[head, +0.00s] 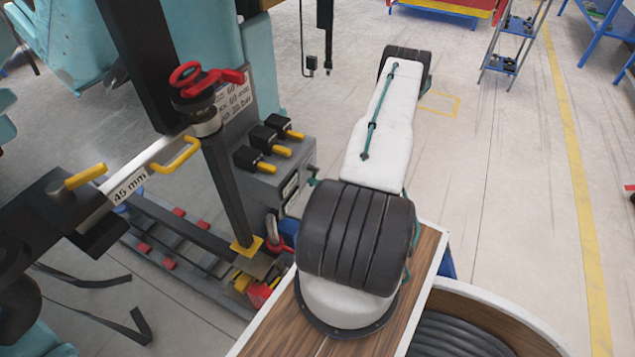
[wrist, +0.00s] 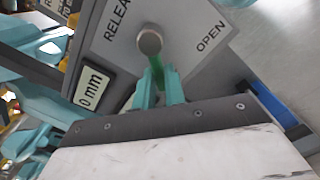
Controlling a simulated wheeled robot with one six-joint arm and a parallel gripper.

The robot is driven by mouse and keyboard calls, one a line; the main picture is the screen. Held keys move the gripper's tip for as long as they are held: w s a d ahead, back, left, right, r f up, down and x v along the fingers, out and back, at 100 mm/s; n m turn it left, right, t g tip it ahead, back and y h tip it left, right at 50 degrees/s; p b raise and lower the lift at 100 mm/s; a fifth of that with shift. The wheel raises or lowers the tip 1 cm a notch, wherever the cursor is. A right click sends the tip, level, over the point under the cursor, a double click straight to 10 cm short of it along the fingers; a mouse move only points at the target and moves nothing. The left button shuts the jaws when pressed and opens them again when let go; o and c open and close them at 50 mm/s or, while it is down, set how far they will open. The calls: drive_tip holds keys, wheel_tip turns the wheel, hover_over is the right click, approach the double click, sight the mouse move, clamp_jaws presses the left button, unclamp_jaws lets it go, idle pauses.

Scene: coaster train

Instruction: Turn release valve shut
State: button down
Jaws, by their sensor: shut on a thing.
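In the wrist view, the release valve has a round metal hub (wrist: 149,41) on a grey plate (wrist: 195,28). The plate carries the word OPEN at right and a partly cut-off word starting RELEA at left. A green lever (wrist: 156,65) runs down from the hub. My gripper (wrist: 160,82) has its teal fingers on either side of this lever and is shut on it. The lever points down toward my gripper, away from both words. In the head view my own arm hides the valve and the gripper.
A dark post with a red valve handle (head: 190,78) stands at left. A yellow-handled bar (head: 128,185) marked 45 mm reaches toward it. Black boxes with yellow levers (head: 265,150) stand beside the post. The floor at right is open.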

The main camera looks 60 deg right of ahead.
drive_tip(key=shift+a+r+m, duration=0.1)
drive_tip(key=shift+r+m, duration=0.05)
drive_tip(key=shift+m, duration=0.35)
drive_tip(key=c, duration=1.5)
unclamp_jaws()
drive_tip(key=shift+o, duration=0.2)
drive_tip(key=s, duration=0.7)
drive_tip(key=shift+s+d, duration=0.35)
drive_tip(key=shift+s, duration=0.05)
